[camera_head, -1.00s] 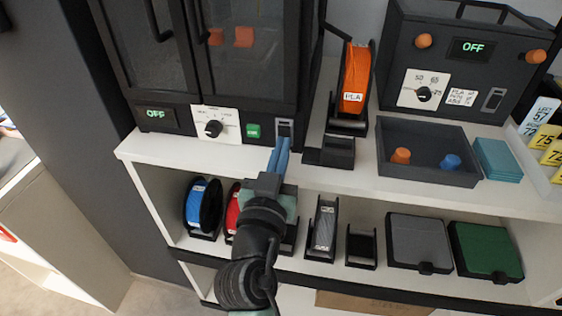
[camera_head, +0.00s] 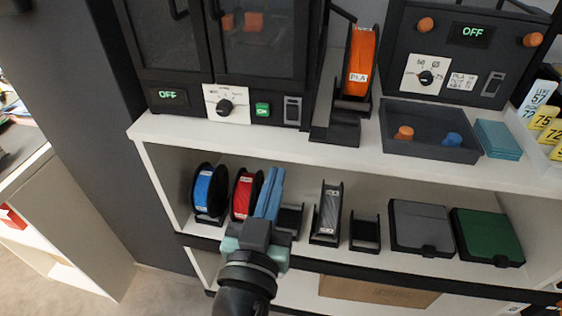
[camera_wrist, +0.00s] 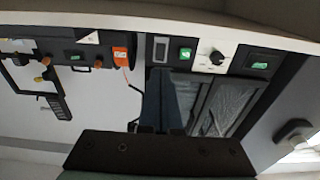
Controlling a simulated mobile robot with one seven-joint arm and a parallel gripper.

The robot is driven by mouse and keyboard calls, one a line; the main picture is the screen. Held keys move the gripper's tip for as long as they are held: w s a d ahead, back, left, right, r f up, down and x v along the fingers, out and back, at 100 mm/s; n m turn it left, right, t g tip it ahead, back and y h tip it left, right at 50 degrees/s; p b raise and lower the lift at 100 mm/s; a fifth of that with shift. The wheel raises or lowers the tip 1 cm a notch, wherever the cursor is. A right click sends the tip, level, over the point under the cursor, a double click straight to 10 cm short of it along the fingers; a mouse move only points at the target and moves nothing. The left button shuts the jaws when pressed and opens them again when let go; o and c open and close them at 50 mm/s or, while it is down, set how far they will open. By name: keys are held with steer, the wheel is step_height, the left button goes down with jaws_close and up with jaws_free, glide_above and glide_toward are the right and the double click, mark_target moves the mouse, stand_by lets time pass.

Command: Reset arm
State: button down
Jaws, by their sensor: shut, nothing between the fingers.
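My gripper (camera_head: 270,193) is in the head view, left of centre, in front of the lower shelf. Its two blue fingers are together with nothing between them, and they point up toward the shelf. They overlap the area beside the red spool (camera_head: 245,194) and partly cover a black holder (camera_head: 290,220); I cannot tell whether they touch anything. In the wrist view, the dark blue fingers (camera_wrist: 160,105) rise from my gripper's dark body, with the cabinet front behind them.
The upper shelf (camera_head: 290,142) carries a dark cabinet reading OFF (camera_head: 168,95), an orange PLA spool (camera_head: 360,62), a grey tray (camera_head: 425,152) and a second OFF box (camera_head: 475,65). A blue spool (camera_head: 209,191), grey spool (camera_head: 327,212), grey case (camera_head: 420,226) and green case (camera_head: 487,236) stand below.

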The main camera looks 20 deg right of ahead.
steer(key=shift+s+a+f, duration=0.1)
steer(key=shift+s+a, duration=0.2)
steer(key=shift+s, duration=0.15)
